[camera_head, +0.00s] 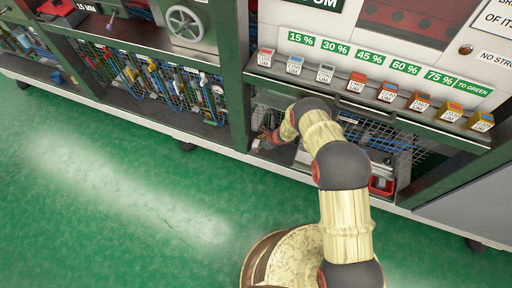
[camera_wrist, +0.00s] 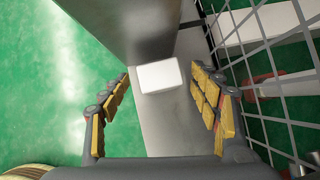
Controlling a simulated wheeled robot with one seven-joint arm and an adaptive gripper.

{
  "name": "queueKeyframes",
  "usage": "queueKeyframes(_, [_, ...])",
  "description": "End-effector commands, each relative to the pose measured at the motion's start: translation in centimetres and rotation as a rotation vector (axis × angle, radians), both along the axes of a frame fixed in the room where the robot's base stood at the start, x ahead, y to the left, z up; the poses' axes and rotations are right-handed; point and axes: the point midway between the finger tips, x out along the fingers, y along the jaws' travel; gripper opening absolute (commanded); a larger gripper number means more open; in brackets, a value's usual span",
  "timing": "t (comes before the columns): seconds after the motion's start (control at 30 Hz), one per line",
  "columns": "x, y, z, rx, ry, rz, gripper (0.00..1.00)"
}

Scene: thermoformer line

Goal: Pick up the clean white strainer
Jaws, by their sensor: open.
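A small white block-like piece (camera_wrist: 159,76), which looks like the white strainer, lies on a grey shelf ledge (camera_wrist: 172,128). No strainer holes can be made out on it. In the wrist view my gripper (camera_wrist: 160,88) is open, with one yellow-padded finger on each side of the white piece's line and the piece ahead between them. I see no contact between the fingers and the piece. In the head view my gripper (camera_head: 268,139) is reaching into the lower bay under the bench, partly hidden by my arm.
A wire mesh panel (camera_wrist: 265,75) stands close along the right finger. A dark upright post (camera_wrist: 150,30) rises just beyond the white piece. Green floor (camera_wrist: 45,100) is open on the left. A red bin (camera_head: 382,186) sits further right in the bay.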

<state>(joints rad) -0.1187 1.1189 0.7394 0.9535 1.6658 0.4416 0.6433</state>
Motion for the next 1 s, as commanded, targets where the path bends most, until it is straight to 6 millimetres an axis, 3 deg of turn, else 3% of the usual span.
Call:
queueKeyframes(0.27, [0.30, 0.26, -0.28, 0.000, -0.002, 0.000, 0.62])
queueKeyframes(1.0, [0.25, 0.26, -0.30, 0.000, -0.002, 0.000, 0.20])
